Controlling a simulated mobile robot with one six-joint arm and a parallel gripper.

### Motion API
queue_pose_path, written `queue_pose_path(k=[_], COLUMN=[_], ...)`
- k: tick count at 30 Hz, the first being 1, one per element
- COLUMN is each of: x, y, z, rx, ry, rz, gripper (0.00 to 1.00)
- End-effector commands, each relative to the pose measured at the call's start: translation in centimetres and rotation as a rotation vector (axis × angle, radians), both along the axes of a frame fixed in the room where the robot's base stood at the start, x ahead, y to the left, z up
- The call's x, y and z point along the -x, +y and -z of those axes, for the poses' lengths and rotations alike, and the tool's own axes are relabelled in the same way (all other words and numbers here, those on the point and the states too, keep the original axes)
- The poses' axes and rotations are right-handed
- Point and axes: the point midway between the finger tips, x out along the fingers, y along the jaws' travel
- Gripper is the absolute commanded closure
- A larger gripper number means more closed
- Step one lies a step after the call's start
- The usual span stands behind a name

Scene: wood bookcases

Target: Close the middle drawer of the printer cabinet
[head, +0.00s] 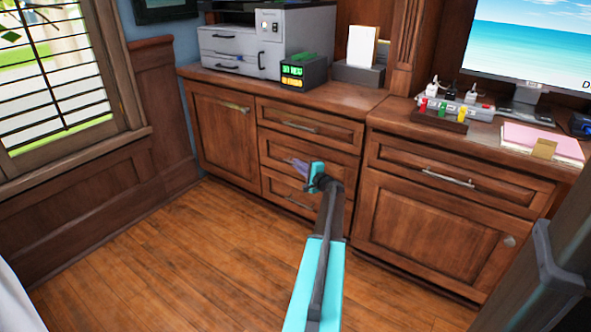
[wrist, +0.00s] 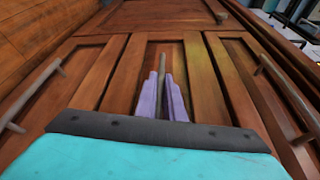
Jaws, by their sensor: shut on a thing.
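The printer cabinet (head: 222,145) stands against the wall, with a column of three drawers beside a door. Its middle drawer (head: 338,163) is partly hidden by my gripper (head: 300,168). The drawer front looks about level with those above and below; I cannot tell if a small gap is left. In the wrist view, my gripper's purple fingers (wrist: 163,98) are shut on the middle drawer's bar handle (wrist: 161,66), one finger on each side. The top drawer (head: 310,127) and bottom drawer (head: 291,196) look shut.
A printer (head: 265,42), a small black device (head: 303,72) and a paper holder (head: 360,72) stand on the cabinet top. Another cabinet (head: 430,220) with a drawer and door adjoins at right. The wooden floor (head: 190,265) in front is clear.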

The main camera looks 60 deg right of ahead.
Motion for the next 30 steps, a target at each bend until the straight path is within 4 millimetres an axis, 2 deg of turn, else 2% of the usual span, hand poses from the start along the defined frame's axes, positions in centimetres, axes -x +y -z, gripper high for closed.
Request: queue_pose_path(k=[3,12,13,16,30], x=[0.13,0.24,0.24,0.23,0.13], y=[-0.76,-1.06,-1.09,-1.07,-0.82], z=[0.06,-0.07,-0.09,-0.08,-0.1], rx=[-0.001,0.0,0.001,0.0,0.0], ry=[0.0,0.001,0.0,-0.001,-0.001], rz=[0.002,0.008,0.008,0.007,0.003], gripper=[1.0,1.0,0.9,0.73,0.73])
